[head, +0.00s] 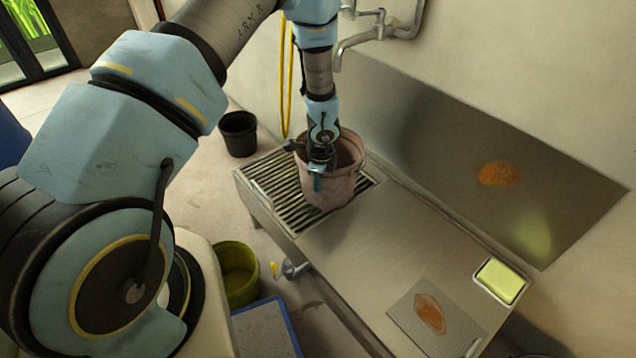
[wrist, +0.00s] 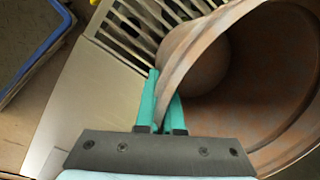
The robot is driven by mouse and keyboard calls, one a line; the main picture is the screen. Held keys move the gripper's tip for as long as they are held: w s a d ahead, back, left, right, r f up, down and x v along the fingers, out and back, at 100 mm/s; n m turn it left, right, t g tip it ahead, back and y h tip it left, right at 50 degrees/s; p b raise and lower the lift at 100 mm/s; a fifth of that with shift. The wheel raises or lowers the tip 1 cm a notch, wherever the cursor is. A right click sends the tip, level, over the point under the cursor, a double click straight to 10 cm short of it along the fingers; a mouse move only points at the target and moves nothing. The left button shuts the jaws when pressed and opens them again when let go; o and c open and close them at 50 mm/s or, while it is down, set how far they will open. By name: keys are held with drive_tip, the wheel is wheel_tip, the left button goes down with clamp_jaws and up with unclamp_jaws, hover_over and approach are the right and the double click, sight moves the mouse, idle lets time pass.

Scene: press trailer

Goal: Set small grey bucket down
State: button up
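The small grey bucket (head: 333,184) looks pinkish-grey and stands roughly upright over the slatted grate (head: 272,192) at the left end of the metal counter. It also shows large in the wrist view (wrist: 262,88), with its open mouth toward the camera. My gripper (head: 318,180) is at the near side of its rim. In the wrist view the two green fingers (wrist: 160,104) are closed on the bucket wall, one on each side of it. The bucket's underside is hidden, so I cannot tell whether it touches the grate.
A tap (head: 362,32) is on the wall above. A green sponge in a dish (head: 500,281) and a grey board with orange food (head: 430,314) are at the counter's right. A black bucket (head: 238,134) and an olive bucket (head: 237,273) stand on the floor. The counter's middle is clear.

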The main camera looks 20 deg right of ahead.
drive_tip(key=o, duration=0.4)
wheel_tip(320, 180, up, 12)
drive_tip(key=s+p, duration=0.2)
drive_tip(key=w+a+r+n, duration=0.4)
drive_tip(key=a+r+n, duration=0.8)
drive_tip(key=a, duration=0.5)
drive_tip(key=s+a+r+n, duration=0.2)
drive_tip(key=a+r+n, duration=0.1)
drive_tip(key=a+n, duration=0.1)
drive_tip(key=s+a+r+n, duration=0.3)
drive_tip(key=a+n, duration=0.1)
drive_tip(key=a, duration=0.1)
drive_tip(key=s+a+r+n, duration=0.3)
drive_tip(key=a+n, duration=0.2)
drive_tip(key=shift+a+r, duration=0.1)
drive_tip(key=shift+a, duration=0.25)
